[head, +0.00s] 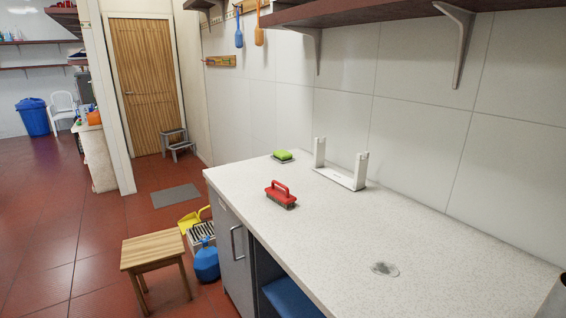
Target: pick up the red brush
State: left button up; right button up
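The red brush (281,194) lies on the pale speckled stone counter (330,240), bristles down, with its arched red handle on top. It is near the counter's front edge, toward the far left end. Neither of my grippers shows in the head view, so I cannot see their state. Nothing covers the brush.
A green sponge (283,155) on a small dish and a white upright holder (342,177) stand behind the brush near the wall. A drain (384,268) is at the right. A wooden stool (153,253) stands on the floor at the left. The counter around the brush is clear.

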aim_at(282, 197)
jog(key=u, duration=1.25)
jog(key=i, duration=1.2)
jog(key=z, duration=1.35)
